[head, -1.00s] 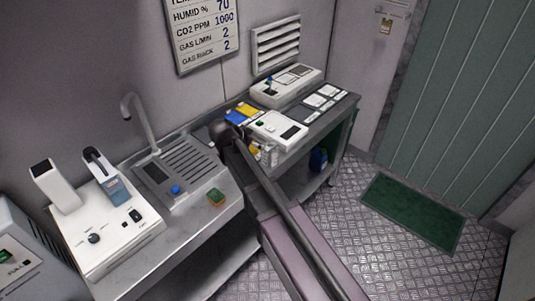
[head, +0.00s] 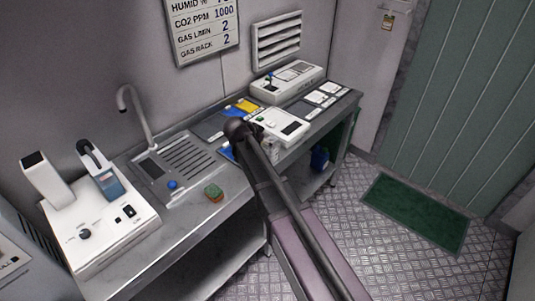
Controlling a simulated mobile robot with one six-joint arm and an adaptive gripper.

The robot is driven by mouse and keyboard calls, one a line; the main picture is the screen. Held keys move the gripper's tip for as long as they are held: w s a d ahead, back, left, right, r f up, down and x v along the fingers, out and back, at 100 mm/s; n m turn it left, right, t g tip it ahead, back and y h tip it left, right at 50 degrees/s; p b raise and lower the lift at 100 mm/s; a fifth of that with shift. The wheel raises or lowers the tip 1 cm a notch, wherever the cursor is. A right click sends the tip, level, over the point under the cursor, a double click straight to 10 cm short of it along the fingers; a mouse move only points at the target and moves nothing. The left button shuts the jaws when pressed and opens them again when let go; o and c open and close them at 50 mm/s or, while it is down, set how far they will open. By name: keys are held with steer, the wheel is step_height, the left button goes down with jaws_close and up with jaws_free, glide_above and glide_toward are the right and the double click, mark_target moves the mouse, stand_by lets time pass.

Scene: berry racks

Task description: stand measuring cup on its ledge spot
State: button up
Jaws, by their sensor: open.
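I cannot make out a measuring cup in the head view. My arm crosses the bench front, and its dark rounded joint (head: 238,130) hangs over the middle of the bench. My gripper is not visible; the arm may be covering it. Small pale parts show just right of the joint, but I cannot tell what they are. Flat coloured patches lie on the bench by the joint: a yellow one (head: 247,105) behind it and a blue one (head: 226,150) on its left. I cannot tell which spot is for the cup.
A white device (head: 277,127) sits right of the joint, and another (head: 286,83) behind it. A green mat (head: 415,212) lies on the floor.

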mark_target(273, 139)
steer(key=shift+w+d+f, duration=0.3)
steer(key=shift+f, duration=0.1)
steer(key=shift+w+f+b, duration=0.1)
steer(key=shift+b, duration=0.2)
steer(key=shift+b+x, duration=1.6)
steer(key=shift+x, duration=0.9)
steer(key=shift+w, duration=0.1)
steer(key=c, duration=1.1)
steer(key=shift+o, duration=0.2)
steer(key=shift+r, duration=0.25)
step_height(273, 139, up, 4)
steer(key=p, duration=0.3)
steer(key=shift+f+p, duration=0.2)
steer(key=shift+p, duration=0.2)
steer(key=s+r+p, duration=0.1)
steer(key=s, duration=1.5)
steer(key=shift+a, duration=0.25)
